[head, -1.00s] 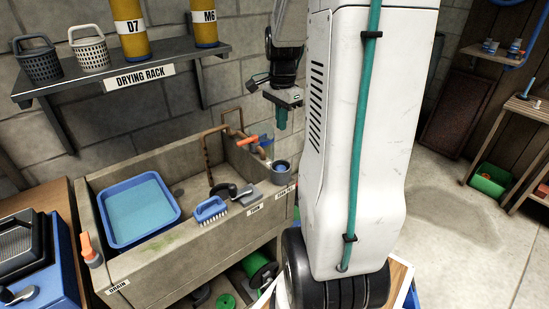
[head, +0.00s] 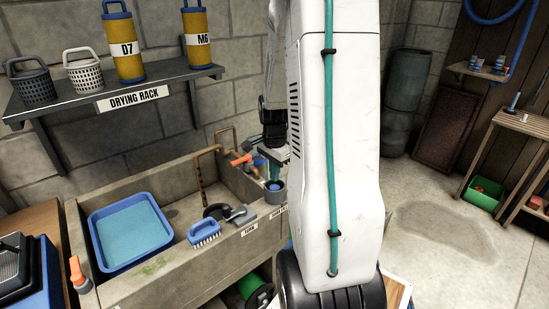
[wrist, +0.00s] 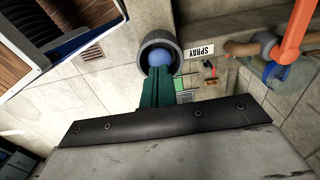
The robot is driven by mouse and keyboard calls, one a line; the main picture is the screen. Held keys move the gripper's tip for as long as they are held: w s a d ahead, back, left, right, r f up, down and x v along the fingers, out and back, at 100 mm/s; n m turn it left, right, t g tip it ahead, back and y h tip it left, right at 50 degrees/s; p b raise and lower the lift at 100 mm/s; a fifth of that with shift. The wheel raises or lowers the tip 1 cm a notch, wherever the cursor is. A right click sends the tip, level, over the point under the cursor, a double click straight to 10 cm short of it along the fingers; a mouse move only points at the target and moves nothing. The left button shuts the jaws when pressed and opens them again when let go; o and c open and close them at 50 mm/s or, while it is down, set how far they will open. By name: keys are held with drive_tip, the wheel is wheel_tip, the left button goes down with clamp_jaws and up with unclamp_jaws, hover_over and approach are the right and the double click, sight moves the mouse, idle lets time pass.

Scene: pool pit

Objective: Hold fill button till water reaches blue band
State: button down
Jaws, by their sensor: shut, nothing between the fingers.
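A round grey housing (head: 273,193) with a blue domed button (wrist: 158,57) in it sits at the right corner of the stone sink. I cannot read a fill label on it. My gripper (wrist: 158,77) has its green fingers together and empty, pointing into the housing at the dome's near edge. In the head view my gripper (head: 275,172) is right above the housing. I cannot tell whether the tips touch or press the button. A blue-rimmed tray (head: 98,243) of blue-green water sits in the sink. I cannot make out a blue band on it.
A SPRAY label (wrist: 198,51) and an orange valve handle (wrist: 295,33) are close right of the housing. The drying rack (head: 110,90) is above.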

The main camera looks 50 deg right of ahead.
drive_tip(key=shift+f, duration=1.4)
